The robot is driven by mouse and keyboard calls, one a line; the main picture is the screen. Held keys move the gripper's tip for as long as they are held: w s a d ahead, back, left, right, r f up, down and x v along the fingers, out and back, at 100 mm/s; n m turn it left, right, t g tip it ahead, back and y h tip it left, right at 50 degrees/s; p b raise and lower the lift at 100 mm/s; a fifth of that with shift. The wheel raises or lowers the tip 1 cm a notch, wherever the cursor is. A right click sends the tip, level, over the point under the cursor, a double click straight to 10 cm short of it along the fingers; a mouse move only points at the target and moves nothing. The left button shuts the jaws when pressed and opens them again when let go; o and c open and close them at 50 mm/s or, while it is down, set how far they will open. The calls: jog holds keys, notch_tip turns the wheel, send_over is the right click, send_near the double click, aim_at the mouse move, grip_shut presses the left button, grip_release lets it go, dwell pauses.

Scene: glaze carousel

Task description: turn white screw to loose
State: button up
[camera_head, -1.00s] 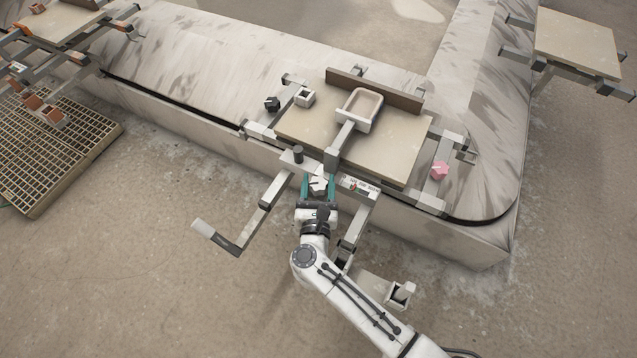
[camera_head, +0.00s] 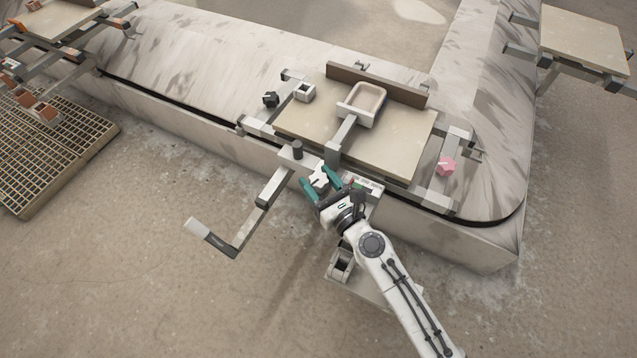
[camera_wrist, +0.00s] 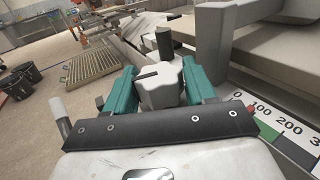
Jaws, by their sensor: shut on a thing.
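The white screw (camera_head: 319,180) is a lobed knob at the front edge of the carousel's work station, just below the pan's handle bar. In the wrist view the white screw (camera_wrist: 158,88) sits between two teal fingers, with a dark mark on its top. My gripper (camera_head: 320,184) is shut on it, one finger on each side. My gripper in the wrist view (camera_wrist: 160,92) hides the screw's lower part. A scale strip (camera_wrist: 275,125) with numbers 0, 100, 200 lies right of the screw, with a green part near its low end.
A crank lever with a grey handle (camera_head: 211,238) reaches out to the left of my gripper. A dark post (camera_head: 297,149) stands just behind. A pink knob (camera_head: 446,166) and a black knob (camera_head: 270,99) sit on the station's sides. Open floor lies in front.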

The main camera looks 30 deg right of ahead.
aim_at(326, 188)
jog(key=y, duration=0.1)
jog(key=n+y+b, duration=0.1)
jog(key=shift+d+f+n+g+y, duration=0.1)
jog(key=shift+f+n+g+y, duration=0.05)
jog(key=shift+n+g+y, duration=0.15)
jog(key=shift+n+y+b, duration=0.5)
jog(key=shift+y+b, duration=0.2)
jog(key=shift+b, duration=0.05)
jog(key=shift+g+y, duration=0.3)
jog(key=shift+r, duration=0.2)
jog(key=o, duration=1)
jog(key=shift+c, duration=0.2)
jog(key=v, duration=0.7)
jog(key=shift+s, duration=0.25)
